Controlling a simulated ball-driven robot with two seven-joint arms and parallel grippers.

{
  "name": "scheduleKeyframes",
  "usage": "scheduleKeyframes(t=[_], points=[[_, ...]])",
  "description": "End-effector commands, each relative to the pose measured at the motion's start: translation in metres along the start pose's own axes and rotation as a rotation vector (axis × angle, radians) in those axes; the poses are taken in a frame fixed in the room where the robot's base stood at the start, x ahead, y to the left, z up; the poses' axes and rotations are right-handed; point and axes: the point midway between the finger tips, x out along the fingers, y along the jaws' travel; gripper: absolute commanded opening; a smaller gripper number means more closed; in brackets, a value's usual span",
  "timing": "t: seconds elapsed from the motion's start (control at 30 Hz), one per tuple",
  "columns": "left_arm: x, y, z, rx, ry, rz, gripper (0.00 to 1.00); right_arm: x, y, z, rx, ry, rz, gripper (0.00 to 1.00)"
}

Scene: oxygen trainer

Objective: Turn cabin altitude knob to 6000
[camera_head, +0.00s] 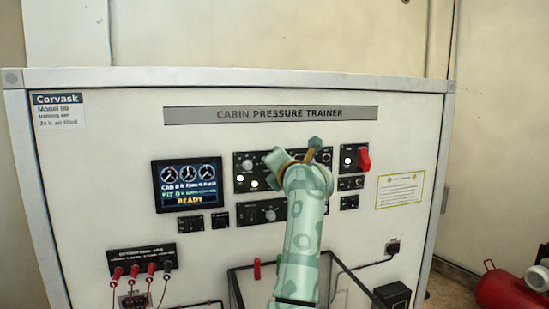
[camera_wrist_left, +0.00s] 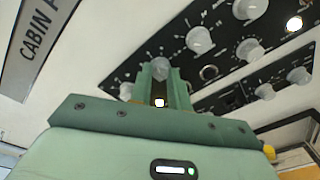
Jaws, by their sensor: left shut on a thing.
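My left gripper (camera_head: 295,164) is at the dark upper control panel (camera_head: 240,186) of the trainer. In the left wrist view its two green fingers (camera_wrist_left: 160,80) are shut on a round grey knob (camera_wrist_left: 160,66), whose top shows between the fingertips. In the head view my gripper and forearm hide this knob and its scale. I cannot read the knob's label or setting, so I cannot tell if it is the cabin altitude knob. My right gripper is in neither view.
A display (camera_head: 187,185) with three dials reads READY. Other knobs (camera_wrist_left: 198,40) sit close to my fingers. A red switch (camera_head: 363,158) is right of the panel. Red plugs (camera_head: 134,272) are lower left; a clear-walled box frame (camera_head: 238,292) stands below.

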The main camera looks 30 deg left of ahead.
Motion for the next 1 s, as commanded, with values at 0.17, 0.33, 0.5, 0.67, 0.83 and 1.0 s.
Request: scheduleKeyframes(t=[0.17,0.33,0.5,0.67,0.83,1.0], points=[[-0.001,0.006,0.005,0.155,0.001,0.013,0.0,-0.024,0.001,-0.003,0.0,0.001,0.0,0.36],[-0.001,0.006,0.005,0.28,0.004,0.02,0.0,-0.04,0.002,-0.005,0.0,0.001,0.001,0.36],[-0.001,0.005,0.004,0.37,0.008,0.024,0.0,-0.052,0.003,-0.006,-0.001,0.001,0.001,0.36],[-0.001,0.004,0.004,0.424,0.009,0.028,0.0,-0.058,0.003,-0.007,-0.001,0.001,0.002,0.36],[-0.001,0.003,0.003,0.453,0.01,0.029,0.0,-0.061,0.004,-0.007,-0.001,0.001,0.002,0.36],[-0.001,0.002,0.003,0.459,0.01,0.03,0.0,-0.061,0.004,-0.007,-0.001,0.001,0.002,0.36]])
